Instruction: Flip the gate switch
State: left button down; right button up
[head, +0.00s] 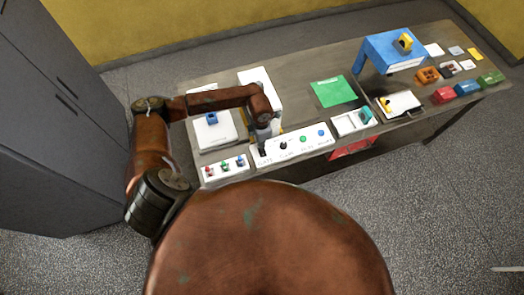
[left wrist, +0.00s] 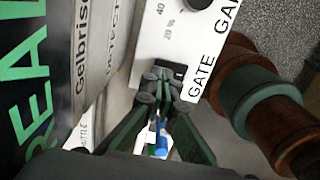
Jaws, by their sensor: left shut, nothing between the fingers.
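The white control panel (head: 312,138) lies along the front of the table, with several knobs and coloured buttons. In the left wrist view the panel (left wrist: 200,45) carries the printed word GATE beside a dark switch (left wrist: 176,68), which is partly hidden by my fingertips. My left gripper (head: 263,148) points down at the left end of the panel. In the left wrist view the gripper (left wrist: 160,84) is shut and empty, its tips right at the switch. I cannot tell whether they touch it or which way the switch stands. My right gripper is not in view.
A small panel with red, green and blue knobs (head: 225,168) stands left of the gripper. A white tray (head: 351,122), a green sheet (head: 333,91) and a blue stand (head: 391,48) are to the right. Coloured bins (head: 467,88) stand at the far right. Grey cabinets (head: 50,120) are at left.

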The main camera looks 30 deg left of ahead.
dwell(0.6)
pick_arm(q)
jog(key=shift+f+b, duration=0.95)
jog(key=shift+f, duration=0.15)
dwell(0.5)
jog(key=shift+r+p, duration=1.8)
jog(key=shift+r, duration=1.75)
jog(key=shift+s+d+f, duration=0.1)
